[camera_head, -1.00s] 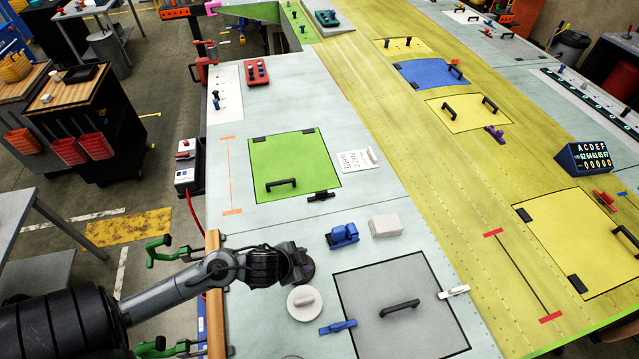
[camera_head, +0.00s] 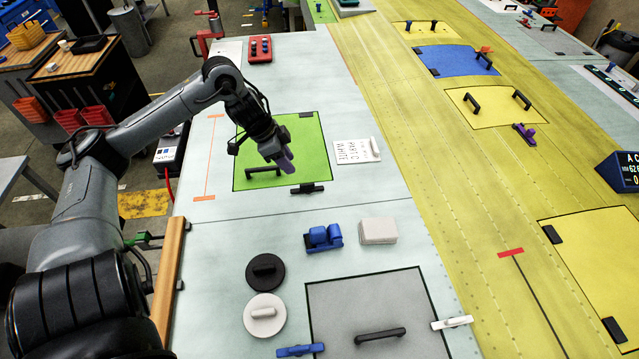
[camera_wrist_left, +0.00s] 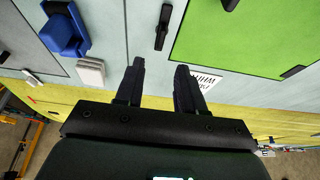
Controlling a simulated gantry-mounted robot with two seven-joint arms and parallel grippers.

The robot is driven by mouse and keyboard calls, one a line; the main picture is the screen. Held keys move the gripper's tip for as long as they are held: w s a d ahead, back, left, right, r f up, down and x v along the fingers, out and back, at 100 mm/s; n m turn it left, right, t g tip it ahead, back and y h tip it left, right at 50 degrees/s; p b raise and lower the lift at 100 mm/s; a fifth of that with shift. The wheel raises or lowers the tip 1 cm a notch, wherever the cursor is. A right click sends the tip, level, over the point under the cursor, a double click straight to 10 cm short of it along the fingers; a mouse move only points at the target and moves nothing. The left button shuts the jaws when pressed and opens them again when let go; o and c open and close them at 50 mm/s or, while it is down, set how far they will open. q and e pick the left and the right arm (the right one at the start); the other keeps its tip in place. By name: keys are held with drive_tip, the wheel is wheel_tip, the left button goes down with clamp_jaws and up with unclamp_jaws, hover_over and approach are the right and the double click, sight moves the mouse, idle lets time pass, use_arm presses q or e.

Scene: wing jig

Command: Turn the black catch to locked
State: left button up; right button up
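The black catch (camera_head: 307,189) sits at the near edge of the green panel (camera_head: 300,142). Its long bar lies roughly along that edge, just outside the green. It also shows in the left wrist view (camera_wrist_left: 162,27), upper middle, with the green panel (camera_wrist_left: 245,35) to its right. My left gripper (camera_head: 286,161) hangs above the green panel, up and left of the catch in the head view. In the left wrist view the two fingers (camera_wrist_left: 158,88) are apart with nothing between them. They do not touch the catch. My right gripper is not in view.
The green panel's black handle (camera_head: 264,171) is close to my left gripper. A white lettered plate (camera_head: 357,151) lies right of the panel. A blue clamp-like part (camera_head: 323,238), a white block (camera_head: 378,230), a black disc (camera_head: 265,272) and a white disc (camera_head: 265,313) stand nearer.

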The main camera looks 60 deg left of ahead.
use_arm(q)
drive_tip(key=b, duration=0.2)
hover_over(307, 184)
drive_tip(key=s+a, duration=0.1)
drive_tip(key=s, duration=0.1)
wheel_tip(307, 184, down, 6)
drive_tip(key=shift+s+f, duration=0.15)
drive_tip(key=b+x, duration=0.2)
drive_tip(key=x, duration=0.1)
drive_tip(key=shift+a+f+b, duration=0.15)
drive_tip(key=shift+f+b, duration=0.1)
drive_tip(key=shift+b, duration=0.1)
drive_tip(key=shift+f+b, duration=0.35)
drive_tip(key=shift+b, duration=0.2)
drive_tip(key=shift+w+d+f+b, duration=0.2)
drive_tip(key=shift+w+d+b, duration=0.1)
drive_tip(key=shift+b, duration=0.05)
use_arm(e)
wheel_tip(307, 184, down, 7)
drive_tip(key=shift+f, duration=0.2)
use_arm(q)
clamp_jaws()
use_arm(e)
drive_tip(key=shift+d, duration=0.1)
